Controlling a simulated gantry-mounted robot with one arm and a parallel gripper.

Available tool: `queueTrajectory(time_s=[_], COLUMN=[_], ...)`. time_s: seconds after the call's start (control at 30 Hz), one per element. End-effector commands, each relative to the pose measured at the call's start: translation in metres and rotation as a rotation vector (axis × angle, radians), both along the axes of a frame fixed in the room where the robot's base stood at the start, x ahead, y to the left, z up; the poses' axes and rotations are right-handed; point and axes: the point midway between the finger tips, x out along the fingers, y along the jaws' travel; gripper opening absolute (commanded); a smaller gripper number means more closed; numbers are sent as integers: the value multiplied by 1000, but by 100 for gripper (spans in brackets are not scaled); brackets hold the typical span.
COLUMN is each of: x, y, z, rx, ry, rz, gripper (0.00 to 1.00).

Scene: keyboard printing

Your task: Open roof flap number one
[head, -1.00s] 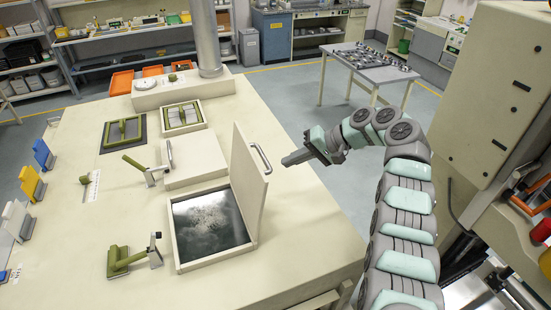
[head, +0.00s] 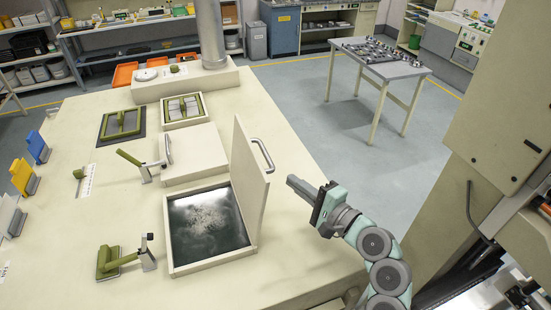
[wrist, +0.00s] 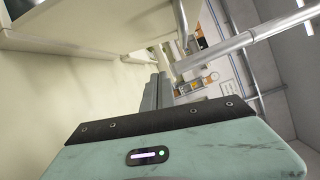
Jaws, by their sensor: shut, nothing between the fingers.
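A cream roof flap (head: 250,185) stands upright on the right side of a square opening with a dark glassy pane (head: 207,224) inside. The flap has a grey bar handle (head: 263,155) on its right face. A second cream flap (head: 192,154) behind it lies closed, with a handle at its left edge. I cannot read a number on either. My gripper (head: 290,180) is shut and empty, to the right of the raised flap and apart from it. In the wrist view the shut fingers (wrist: 157,92) point away, with a pale panel (wrist: 95,25) above.
Green-handled latches (head: 115,262) and (head: 135,162) green-handled levers stand left of the flaps. Green-framed pieces (head: 122,123) lie at the back. A grey side table (head: 385,62) stands behind to the right. The floor (head: 320,130) between is clear.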

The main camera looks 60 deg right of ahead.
Motion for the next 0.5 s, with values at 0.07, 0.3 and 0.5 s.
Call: queueTrajectory(time_s=[0.07, 0.3, 0.5], x=[-25, -58, -39], y=[7, 17, 7], z=[8, 24, 28], rx=[25, 62, 65], ry=[-69, -167, -168], rz=[-70, -161, -158], gripper=[0, 0, 0])
